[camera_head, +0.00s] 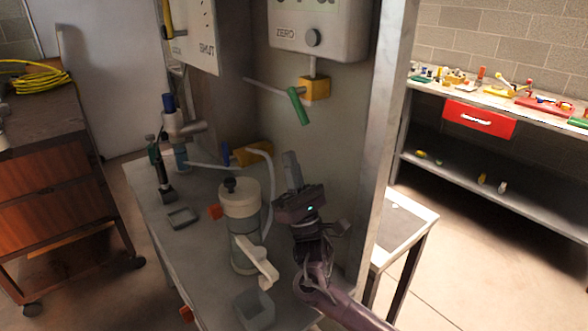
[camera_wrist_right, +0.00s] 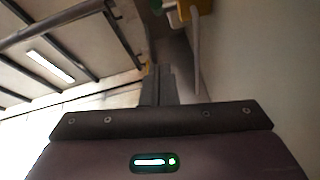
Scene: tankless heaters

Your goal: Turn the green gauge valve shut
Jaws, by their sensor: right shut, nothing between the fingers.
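The green valve handle (camera_head: 299,106) hangs steeply downward, its lower end tilted slightly right, on a yellow valve body (camera_head: 316,88) under the grey gauge box (camera_head: 318,30) marked ZERO. My right gripper (camera_head: 290,156) points up below the green handle, with a clear gap in the picture. Its fingers are shut together with nothing between them. In the right wrist view, the shut fingers (camera_wrist_right: 159,84) point toward the top edge, where part of the green handle (camera_wrist_right: 154,5) and the yellow body (camera_wrist_right: 199,6) show. My left gripper is not in view.
A white canister (camera_head: 240,208) with a hose stands on the grey bench left of my right gripper. A blue-topped pipe fitting (camera_head: 170,104) is farther left. A metal post (camera_head: 385,120) rises just right of the panel. The space directly below the green handle looks open.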

